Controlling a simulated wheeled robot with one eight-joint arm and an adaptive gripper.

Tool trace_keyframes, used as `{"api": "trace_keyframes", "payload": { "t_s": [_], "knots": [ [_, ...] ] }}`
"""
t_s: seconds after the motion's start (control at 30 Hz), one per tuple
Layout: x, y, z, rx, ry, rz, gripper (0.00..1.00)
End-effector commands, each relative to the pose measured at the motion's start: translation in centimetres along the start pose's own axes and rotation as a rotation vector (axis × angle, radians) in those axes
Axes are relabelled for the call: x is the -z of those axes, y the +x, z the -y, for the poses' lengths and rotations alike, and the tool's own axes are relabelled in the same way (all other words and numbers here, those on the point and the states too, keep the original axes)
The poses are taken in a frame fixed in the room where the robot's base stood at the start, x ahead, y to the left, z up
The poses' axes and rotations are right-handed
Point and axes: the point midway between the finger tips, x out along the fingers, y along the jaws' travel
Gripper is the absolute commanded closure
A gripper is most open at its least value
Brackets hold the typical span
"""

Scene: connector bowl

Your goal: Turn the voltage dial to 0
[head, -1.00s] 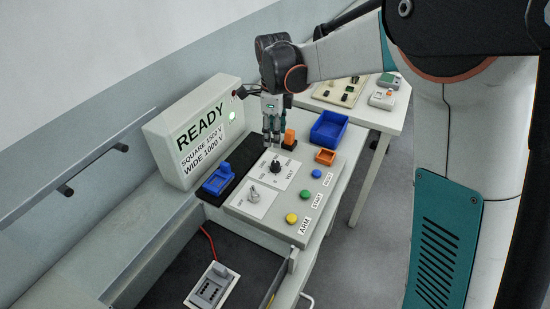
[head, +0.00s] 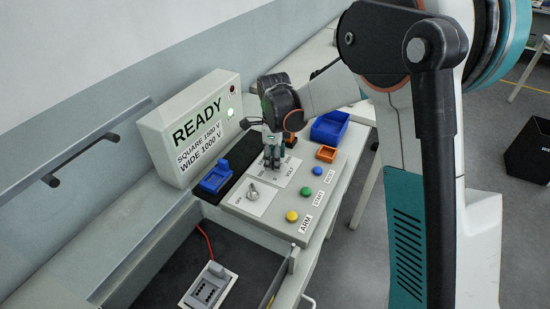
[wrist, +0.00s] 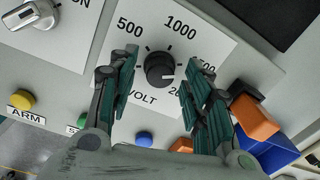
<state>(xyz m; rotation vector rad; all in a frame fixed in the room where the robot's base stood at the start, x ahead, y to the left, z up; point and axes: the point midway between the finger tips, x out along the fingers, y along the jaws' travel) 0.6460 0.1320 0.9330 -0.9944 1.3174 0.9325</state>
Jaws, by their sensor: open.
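The voltage dial (wrist: 160,69) is a round black knob on a white plate (wrist: 205,30) marked VOLT. The numbers 500 and 1000 show around it; those on its right are partly covered by a finger. A pale mark shows on the knob's right side, but its exact setting is hard to read. My gripper (wrist: 158,82) is open, with one finger on each side of the dial and a visible gap to it. In the head view my gripper (head: 272,165) points down at the plate and hides the dial.
A second rotary switch (head: 253,191) is left of the dial. Yellow (head: 292,216), green (head: 306,192) and blue (head: 317,171) buttons line the panel's front. The display box (head: 190,130) reads READY.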

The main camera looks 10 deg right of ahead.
Motion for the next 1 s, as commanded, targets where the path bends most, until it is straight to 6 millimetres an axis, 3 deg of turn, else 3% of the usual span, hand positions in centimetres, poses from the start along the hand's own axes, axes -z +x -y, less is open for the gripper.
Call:
{"api": "trace_keyframes", "payload": {
  "t_s": [0.1, 0.3, 0.67, 1.0],
  "knots": [
    [0.00, -0.03, 0.00, 0.000, 0.000, 0.000, 0.57],
    [0.00, -0.04, -0.01, 0.000, 0.000, 0.000, 0.99],
    [0.02, -0.05, 0.00, 0.000, -0.032, 0.001, 0.99],
    [0.06, -0.08, 0.01, 0.000, -0.242, 0.011, 0.99]
  ]
}}
